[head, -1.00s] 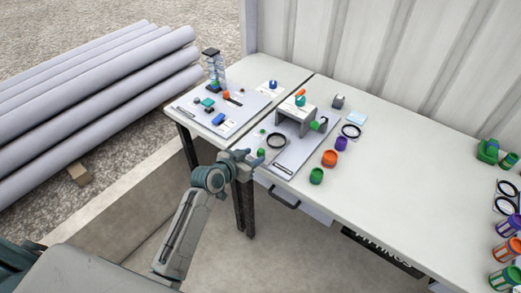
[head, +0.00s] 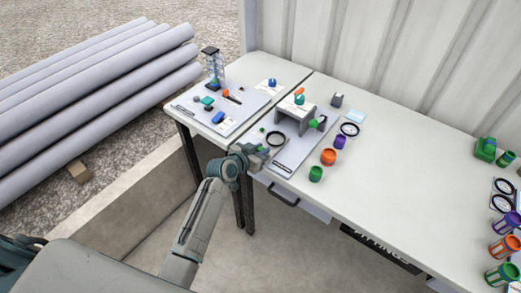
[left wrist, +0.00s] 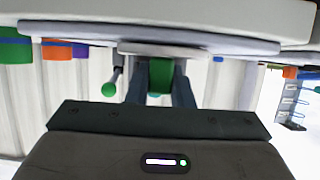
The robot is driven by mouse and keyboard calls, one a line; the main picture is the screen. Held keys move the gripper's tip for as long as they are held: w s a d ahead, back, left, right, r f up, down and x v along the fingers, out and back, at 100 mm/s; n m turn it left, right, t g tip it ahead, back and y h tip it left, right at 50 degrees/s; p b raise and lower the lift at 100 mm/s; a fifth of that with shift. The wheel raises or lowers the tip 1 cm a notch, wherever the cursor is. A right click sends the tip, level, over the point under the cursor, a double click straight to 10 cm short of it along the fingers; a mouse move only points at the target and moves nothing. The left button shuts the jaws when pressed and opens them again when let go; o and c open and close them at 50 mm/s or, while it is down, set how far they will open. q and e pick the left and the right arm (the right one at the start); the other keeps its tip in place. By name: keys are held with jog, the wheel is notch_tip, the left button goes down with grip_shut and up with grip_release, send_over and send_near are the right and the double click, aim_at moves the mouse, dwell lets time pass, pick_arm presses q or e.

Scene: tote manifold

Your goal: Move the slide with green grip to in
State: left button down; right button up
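The green grip (left wrist: 161,72) shows in the left wrist view, straight ahead between the two dark fingers of my left gripper (left wrist: 161,88). Whether the fingers touch it I cannot tell. In the head view my left gripper (head: 264,152) is at the front left edge of the grey board (head: 290,162) and hides the grip there. A grey bridge-shaped housing (head: 295,117) stands on this board; the slide's body cannot be made out. A green ball knob on a stem (left wrist: 108,89) is beside the grip in the wrist view. My right gripper is out of view.
Green (head: 315,174), orange (head: 328,157) and purple (head: 340,142) cups stand right of the board. A second board with a rack (head: 213,68) is at left. The table's middle right is clear.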

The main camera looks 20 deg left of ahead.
aim_at(280, 133)
pick_arm(q)
jog(key=w+b, duration=0.1)
jog(key=w, duration=0.1)
jog(key=w+d+b, duration=0.1)
jog(key=w, duration=0.1)
jog(key=w+d+b, duration=0.1)
jog(key=w, duration=0.1)
jog(key=shift+w+d+f, duration=0.1)
jog(key=shift+w+d, duration=0.1)
jog(key=shift+w, duration=0.15)
jog(key=shift+w+d, duration=0.1)
jog(key=shift+w, duration=0.1)
jog(key=c, duration=1.3)
grip_release()
